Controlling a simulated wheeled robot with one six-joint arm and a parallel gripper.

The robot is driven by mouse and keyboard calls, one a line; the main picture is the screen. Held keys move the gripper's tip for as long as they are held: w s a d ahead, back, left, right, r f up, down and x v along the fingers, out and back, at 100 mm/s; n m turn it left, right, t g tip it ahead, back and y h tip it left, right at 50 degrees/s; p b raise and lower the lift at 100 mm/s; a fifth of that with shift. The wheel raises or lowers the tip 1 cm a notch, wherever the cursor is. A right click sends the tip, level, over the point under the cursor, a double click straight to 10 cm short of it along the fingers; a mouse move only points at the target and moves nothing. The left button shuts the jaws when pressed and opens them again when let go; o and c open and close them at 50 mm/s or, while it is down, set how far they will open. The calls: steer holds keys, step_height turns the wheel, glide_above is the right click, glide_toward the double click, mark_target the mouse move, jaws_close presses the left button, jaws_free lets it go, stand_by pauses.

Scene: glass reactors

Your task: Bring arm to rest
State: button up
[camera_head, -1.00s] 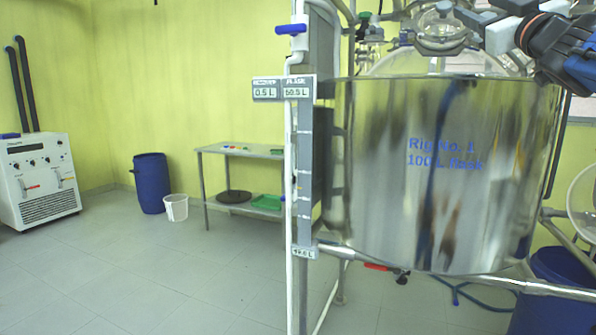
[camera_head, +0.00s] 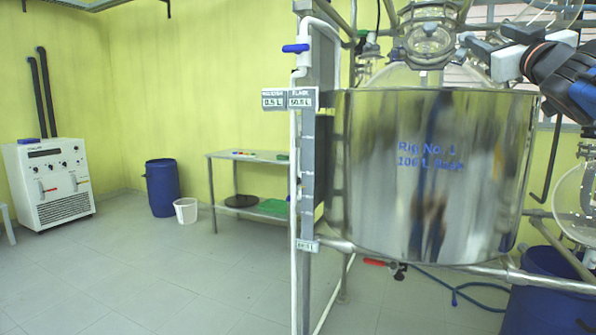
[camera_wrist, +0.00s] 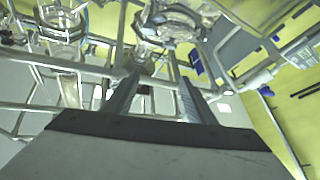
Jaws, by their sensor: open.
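My gripper (camera_head: 482,44) is at the upper right of the head view, beside the glassware above the shiny steel vessel (camera_head: 430,205). In the wrist view its two fingers (camera_wrist: 155,82) stand apart with nothing held between them. They point towards glassware and metal rig pipes. My forearm enters from the right edge of the head view, above the vessel's right side. I cannot tell the exact gap between the fingers and the glass.
A metal post with a blue-handled valve (camera_head: 295,48) stands left of the vessel. A low table (camera_head: 250,156), blue drum (camera_head: 162,187), white bucket (camera_head: 186,211) and white chiller (camera_head: 48,182) stand farther back. Another blue drum (camera_head: 545,290) is at right. The left floor is largely clear.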

steer(key=s+f+m+g+h, duration=0.1)
steer(key=s+f+m+g, duration=0.15)
steer(key=f, duration=0.85)
steer(key=s+f+m+g+h, duration=0.1)
steer(key=f+g, duration=0.3)
steer(key=f, duration=0.7)
steer(key=s+f+m+g+h, duration=0.1)
steer(key=s+f+m+g, duration=0.15)
steer(key=f, duration=0.85)
steer(key=s+a+f+g+y, duration=0.1)
steer(key=s+a+f+g, duration=0.2)
steer(key=s+f, duration=0.3)
steer(key=s+a+f+n+g+y, duration=0.1)
steer(key=s+a+f+g, duration=0.2)
steer(key=f, duration=1)
steer(key=s+a+f+n+g+y, duration=0.1)
steer(key=s+a+f+g+y, duration=0.1)
steer(key=s+a+f, duration=0.3)
steer(key=s+f+g, duration=0.1)
steer(key=s+f, duration=0.3)
steer(key=shift+s+f, duration=0.35)
steer(key=shift+f, duration=0.05)
steer(key=shift+o, duration=0.5)
steer(key=shift+r, duration=0.1)
